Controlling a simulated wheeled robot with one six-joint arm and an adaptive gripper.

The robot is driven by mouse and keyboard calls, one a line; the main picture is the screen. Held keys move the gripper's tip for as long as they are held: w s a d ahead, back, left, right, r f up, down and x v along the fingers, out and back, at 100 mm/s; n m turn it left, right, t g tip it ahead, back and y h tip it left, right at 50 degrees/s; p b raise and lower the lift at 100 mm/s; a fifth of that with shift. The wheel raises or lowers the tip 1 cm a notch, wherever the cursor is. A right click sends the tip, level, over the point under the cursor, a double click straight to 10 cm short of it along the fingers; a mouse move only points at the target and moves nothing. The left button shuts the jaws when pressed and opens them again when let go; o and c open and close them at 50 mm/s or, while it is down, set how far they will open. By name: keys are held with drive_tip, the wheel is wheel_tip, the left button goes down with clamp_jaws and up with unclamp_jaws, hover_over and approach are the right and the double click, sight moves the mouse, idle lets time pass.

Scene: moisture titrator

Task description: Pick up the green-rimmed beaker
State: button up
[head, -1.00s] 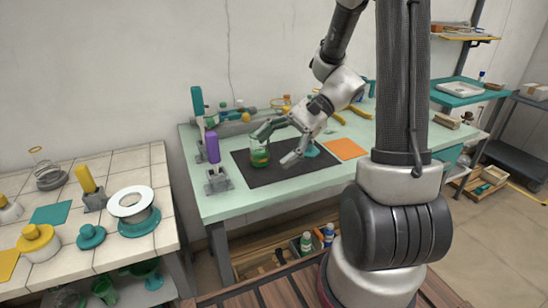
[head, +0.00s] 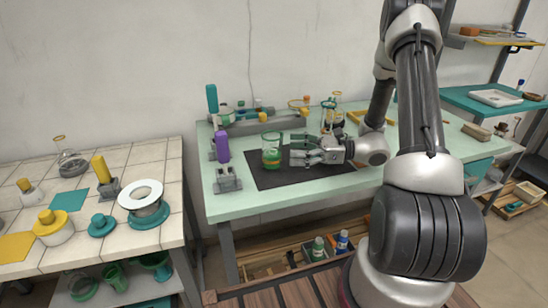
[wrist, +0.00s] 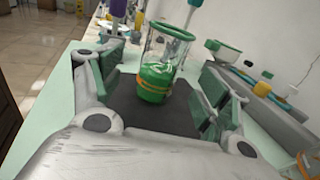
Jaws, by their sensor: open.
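The green-rimmed beaker (head: 271,152) is clear glass with green at its rim and in its lower part. It stands upright on the dark mat (head: 279,181) on the pale green bench. In the wrist view the beaker (wrist: 158,75) stands ahead, between the lines of the two fingers. My gripper (head: 293,150) lies low and level just to its right, its fingers pointing left at it. The wrist view shows my gripper (wrist: 160,95) open, its green pads apart on either side. Whether the fingertips reach past the near side of the glass is hard to tell.
A purple-topped stand (head: 222,147) and a grey holder (head: 227,180) are left of the mat. A long grey rack (head: 262,125) runs behind the beaker. A flask (head: 328,115) stands behind my gripper. The mat's front part is clear.

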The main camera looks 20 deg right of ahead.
sight(271, 150)
drive_tip(key=shift+w+f, duration=0.2)
drive_tip(key=shift+w, duration=0.1)
drive_tip(key=shift+t, duration=0.4)
drive_tip(key=x, duration=0.7)
drive_tip(key=shift+a+f, duration=0.25)
drive_tip(key=shift+f, duration=0.1)
drive_tip(key=shift+c, duration=0.4)
drive_tip(key=c, duration=1.2)
drive_tip(key=shift+c, duration=0.2)
